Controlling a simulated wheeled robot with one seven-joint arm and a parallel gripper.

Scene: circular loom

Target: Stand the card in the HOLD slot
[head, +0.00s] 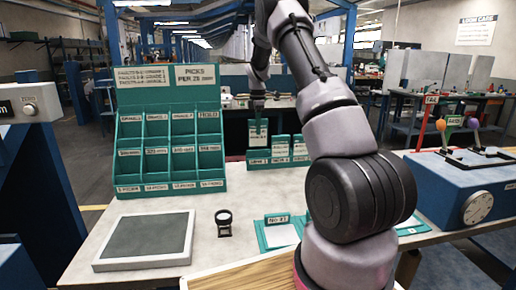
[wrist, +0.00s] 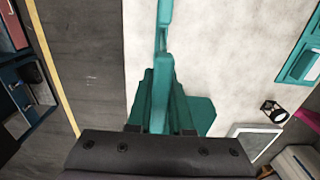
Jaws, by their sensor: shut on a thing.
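My gripper (head: 257,106) is at the back of the table, above the left end of a small teal card rack (head: 279,160). It is shut on a teal card (head: 258,132), which hangs upright below the jaws; whether its lower edge touches the rack I cannot tell. In the wrist view my gripper (wrist: 160,130) has teal between its fingers, and the card blends with teal behind it. A large teal pigeonhole rack (head: 170,186) stands left of the gripper. Its top right label (head: 208,114) appears to read HOLD; that compartment looks empty.
A grey tray (head: 186,242) with a pale rim, a small black loupe-like stand (head: 224,224) and a teal card holder (head: 263,238) lie on the pale table. A blue box with a dial (head: 476,208) is at right. My arm hides the table's right middle.

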